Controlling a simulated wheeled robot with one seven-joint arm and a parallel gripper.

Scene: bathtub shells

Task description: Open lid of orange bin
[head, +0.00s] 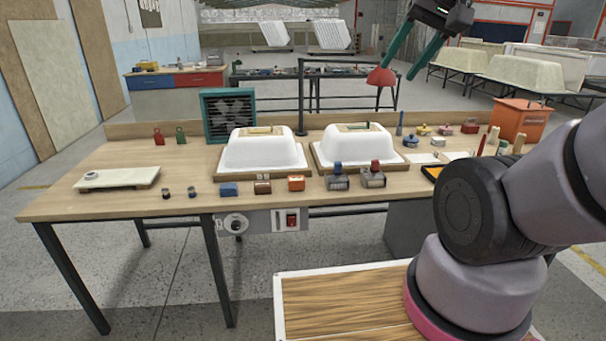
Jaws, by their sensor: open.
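The orange bin (521,121) stands at the right end of the workbench. Its orange lid (525,104) lies flat on top and looks shut; part of the bin's right side is close behind my arm in the picture. My gripper (396,76) hangs at the upper middle right, its two teal fingers pointing down and spread apart. It is open with nothing between the fingers, up and to the left of the bin, apart from it. A red cone-shaped piece shows at the left fingertip; I cannot tell whether it belongs to the finger.
The workbench (120,200) carries two white tub shells (262,152) (353,148), a teal fan box (229,115), several small coloured blocks and tools. A black stand (302,95) rises behind the shells. Small upright items (493,138) stand left of the bin. The bench's left part is mostly clear.

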